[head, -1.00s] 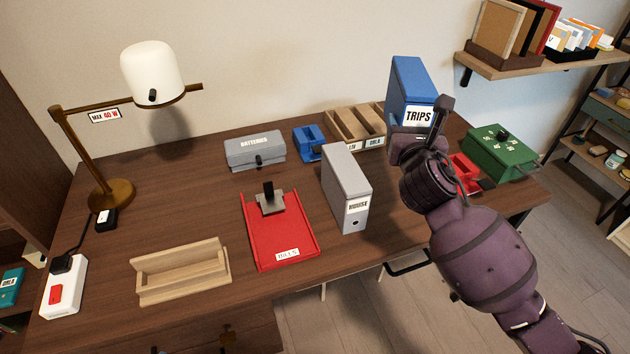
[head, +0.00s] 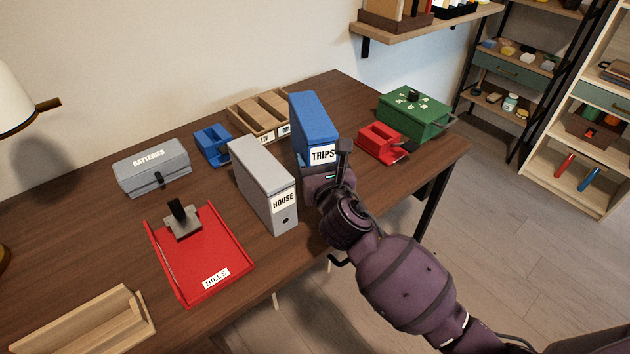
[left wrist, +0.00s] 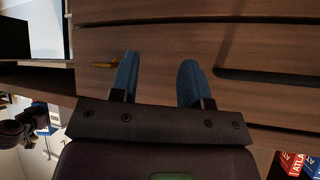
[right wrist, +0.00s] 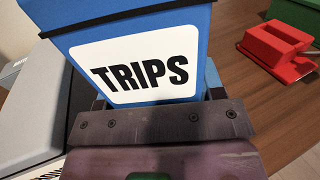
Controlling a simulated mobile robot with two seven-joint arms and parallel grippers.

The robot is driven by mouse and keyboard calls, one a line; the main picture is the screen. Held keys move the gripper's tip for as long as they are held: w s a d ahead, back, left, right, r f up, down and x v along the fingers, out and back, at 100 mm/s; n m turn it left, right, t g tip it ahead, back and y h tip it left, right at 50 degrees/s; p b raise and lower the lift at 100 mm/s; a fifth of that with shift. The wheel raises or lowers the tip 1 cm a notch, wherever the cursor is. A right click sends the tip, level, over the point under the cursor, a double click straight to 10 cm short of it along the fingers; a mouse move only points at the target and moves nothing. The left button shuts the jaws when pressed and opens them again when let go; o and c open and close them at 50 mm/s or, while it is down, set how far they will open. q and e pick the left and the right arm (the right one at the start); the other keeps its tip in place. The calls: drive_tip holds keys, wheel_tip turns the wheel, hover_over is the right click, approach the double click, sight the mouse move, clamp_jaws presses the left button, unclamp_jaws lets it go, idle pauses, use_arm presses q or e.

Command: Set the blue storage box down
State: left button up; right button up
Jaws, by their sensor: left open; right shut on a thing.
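The blue storage box (head: 312,115), labelled TRIPS, stands upright over the desk, just right of and behind the grey HOUSE box. My right gripper (head: 324,172) is shut on its front, below the label. The box fills the top of the right wrist view (right wrist: 140,20), with the gripper's fingers (right wrist: 145,88) at both its sides. The gripper hides the box's lower edge, so I cannot tell whether it touches the desk. My left gripper (left wrist: 158,80) is open and empty in the left wrist view, facing wooden drawer fronts; it is out of the head view.
The grey HOUSE box (head: 262,178) is close on the left. A wooden divided tray (head: 243,117) and a blue holder (head: 212,147) are behind it. A red holder (head: 383,142) and a green box (head: 415,112) stand right. A red BILLS tray (head: 215,265) lies front left.

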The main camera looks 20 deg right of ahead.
wheel_tip(320, 180, down, 5)
drive_tip(key=shift+s+f+b, duration=0.1)
drive_tip(key=shift+b, duration=1.1)
drive_tip(key=shift+f, duration=0.35)
drive_tip(key=shift+r, duration=0.3)
use_arm(q)
drive_tip(key=shift+w+d+f+m, duration=0.3)
drive_tip(key=shift+f, duration=0.25)
drive_tip(key=shift+f, duration=0.1)
use_arm(e)
drive_tip(key=shift+f, duration=0.15)
drive_tip(key=o, duration=1)
drive_tip(key=shift+f, duration=0.1)
use_arm(q)
drive_tip(key=shift+s+f, duration=0.1)
drive_tip(key=shift+s, duration=0.15)
use_arm(e)
drive_tip(key=shift+o, duration=0.9)
